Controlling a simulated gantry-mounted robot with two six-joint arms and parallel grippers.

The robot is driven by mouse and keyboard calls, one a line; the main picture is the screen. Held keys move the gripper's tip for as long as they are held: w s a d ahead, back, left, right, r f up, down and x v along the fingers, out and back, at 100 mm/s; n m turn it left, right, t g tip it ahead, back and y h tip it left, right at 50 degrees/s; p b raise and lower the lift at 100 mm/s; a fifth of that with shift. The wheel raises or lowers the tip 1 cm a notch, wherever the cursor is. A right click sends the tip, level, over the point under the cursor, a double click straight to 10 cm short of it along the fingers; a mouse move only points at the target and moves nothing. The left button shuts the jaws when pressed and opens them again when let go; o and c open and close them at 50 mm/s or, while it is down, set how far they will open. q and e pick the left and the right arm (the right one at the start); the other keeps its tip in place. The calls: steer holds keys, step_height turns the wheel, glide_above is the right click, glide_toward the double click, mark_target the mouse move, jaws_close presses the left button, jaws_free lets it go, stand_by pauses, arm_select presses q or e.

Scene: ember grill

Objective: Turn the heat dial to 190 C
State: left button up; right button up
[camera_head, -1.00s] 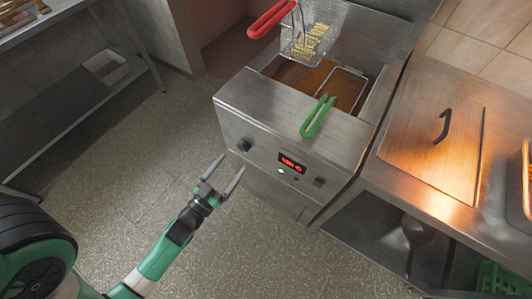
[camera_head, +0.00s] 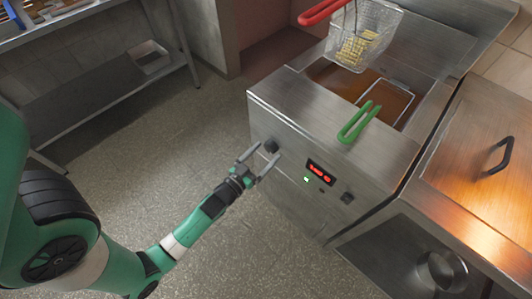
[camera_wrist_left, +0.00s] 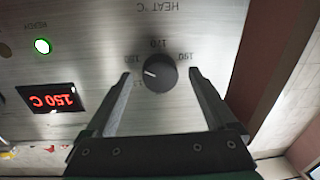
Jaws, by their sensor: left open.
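The heat dial (camera_head: 271,146) is a dark round knob on the left of the fryer's steel front panel. In the left wrist view the dial (camera_wrist_left: 160,72) has a white mark pointing left and numbers around it, 170 among them. The red display (camera_wrist_left: 53,99) beside it reads 150 C; it also shows in the head view (camera_head: 318,170). My left gripper (camera_head: 260,160) is open in front of the panel. In the wrist view its fingers (camera_wrist_left: 160,78) lie on either side of the dial with gaps; I cannot tell how far they reach. My right gripper is out of view.
A lit green light (camera_wrist_left: 42,46) is near the display. A second dark knob (camera_head: 347,198) is further right. Above, a green basket handle (camera_head: 360,122) hangs over the fryer front, and a wire basket (camera_head: 362,38) holds fries. The floor before the panel is clear.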

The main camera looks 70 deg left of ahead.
arm_select(q)
steer(key=shift+w+a, duration=0.25)
steer(key=shift+w, duration=0.2)
steer(key=c, duration=1.4)
